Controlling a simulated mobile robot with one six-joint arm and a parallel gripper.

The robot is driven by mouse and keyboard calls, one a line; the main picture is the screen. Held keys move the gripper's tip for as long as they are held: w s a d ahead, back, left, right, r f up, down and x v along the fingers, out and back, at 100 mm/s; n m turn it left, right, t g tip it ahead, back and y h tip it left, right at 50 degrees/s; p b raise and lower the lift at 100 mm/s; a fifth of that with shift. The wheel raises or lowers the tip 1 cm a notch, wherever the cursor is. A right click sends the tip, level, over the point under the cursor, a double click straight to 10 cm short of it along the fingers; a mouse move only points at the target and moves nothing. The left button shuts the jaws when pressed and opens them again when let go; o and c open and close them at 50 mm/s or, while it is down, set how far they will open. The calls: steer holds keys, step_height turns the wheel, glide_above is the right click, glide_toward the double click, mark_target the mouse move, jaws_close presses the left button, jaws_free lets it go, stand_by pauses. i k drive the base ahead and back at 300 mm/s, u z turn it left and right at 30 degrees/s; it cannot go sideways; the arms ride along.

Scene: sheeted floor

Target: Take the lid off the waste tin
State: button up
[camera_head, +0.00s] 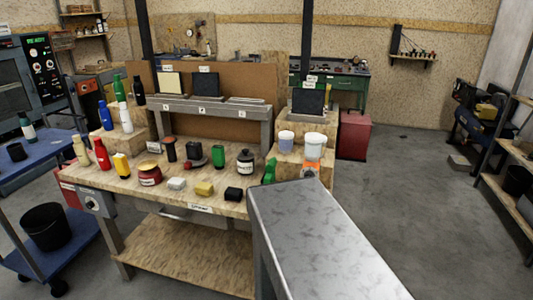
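A squat red tin (149,176) with a pale label and a darker red top stands near the front edge of the wooden workbench, left of centre. A dark rounded jar (245,162) with a white label and a lid stands farther right on the same bench. The labels are too small to read, so I cannot tell for certain which is the waste tin; the red tin looks the likelier. It stands upright and its top looks covered. My gripper is not in view.
The workbench (112,190) also holds several bottles, small blocks and a green object (269,171). White tubs (314,147) stand on wooden blocks at its right. A long grey surface (310,230) fills the front centre. Open floor (420,200) lies to the right.

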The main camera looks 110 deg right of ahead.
mark_target(245, 154)
steer(key=u, duration=0.05)
steer(key=k, duration=1.7)
steer(key=z, duration=0.65)
steer(key=i, duration=1.05)
steer(key=z, duration=0.05)
